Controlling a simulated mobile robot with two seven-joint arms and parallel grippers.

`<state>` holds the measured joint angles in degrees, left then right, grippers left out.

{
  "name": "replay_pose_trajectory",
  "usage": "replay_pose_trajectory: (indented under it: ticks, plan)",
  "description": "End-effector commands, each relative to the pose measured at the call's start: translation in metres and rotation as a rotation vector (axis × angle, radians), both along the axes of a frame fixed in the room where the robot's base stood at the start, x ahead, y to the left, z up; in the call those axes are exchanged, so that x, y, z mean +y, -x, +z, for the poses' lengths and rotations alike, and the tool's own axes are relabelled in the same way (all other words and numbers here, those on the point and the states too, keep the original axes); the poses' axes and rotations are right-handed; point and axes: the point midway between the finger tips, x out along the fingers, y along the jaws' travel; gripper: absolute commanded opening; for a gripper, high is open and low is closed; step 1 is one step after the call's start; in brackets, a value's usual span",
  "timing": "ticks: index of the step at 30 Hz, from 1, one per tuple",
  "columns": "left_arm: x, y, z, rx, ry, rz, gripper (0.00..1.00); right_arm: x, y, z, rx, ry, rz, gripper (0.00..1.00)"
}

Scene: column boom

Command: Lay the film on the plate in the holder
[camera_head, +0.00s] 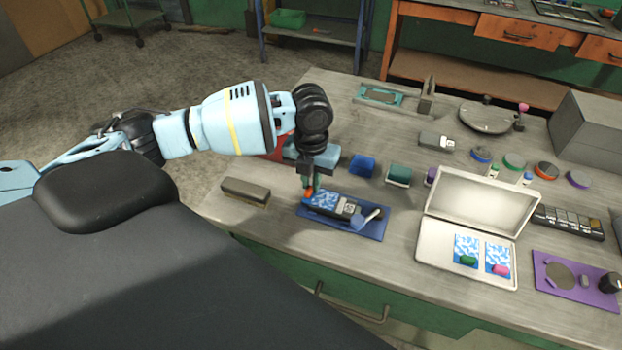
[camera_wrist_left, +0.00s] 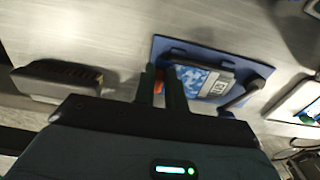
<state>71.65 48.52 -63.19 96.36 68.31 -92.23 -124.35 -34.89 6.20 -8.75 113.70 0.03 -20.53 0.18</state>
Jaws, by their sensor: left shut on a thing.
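My left gripper (camera_head: 309,187) is shut on the orange tab of the film (camera_head: 324,201), a blue-and-white patterned sheet. The fingers (camera_wrist_left: 163,75) and the film (camera_wrist_left: 212,82) also show in the left wrist view. The plate is not distinguishable beneath the film. I cannot tell whether the film touches it. My right gripper is not in view.
An open white case (camera_head: 425,262) to the right holds two similar patterned sheets with green and pink tabs. A brush-like block (camera_head: 245,191) lies left of the mat. Blue (camera_head: 362,166) and green (camera_head: 399,175) blocks stand behind it. The bench's front edge is close.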

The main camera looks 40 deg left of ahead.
Motion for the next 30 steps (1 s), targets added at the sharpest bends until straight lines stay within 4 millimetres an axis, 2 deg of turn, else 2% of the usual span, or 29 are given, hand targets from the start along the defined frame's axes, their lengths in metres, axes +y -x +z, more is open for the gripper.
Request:
replay_pose_trajectory:
  ticks: [25,26,30]
  plan:
    - [-0.0001,-0.0002,-0.0016,0.0,0.0,0.0,0.0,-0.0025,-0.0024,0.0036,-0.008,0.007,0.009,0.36]
    - [-0.0001,-0.0002,-0.0016,0.0,0.0,0.0,0.15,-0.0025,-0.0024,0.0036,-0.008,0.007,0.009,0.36]
    - [-0.0001,-0.0002,-0.0016,0.0,0.0,0.0,0.33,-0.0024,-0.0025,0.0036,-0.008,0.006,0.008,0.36]
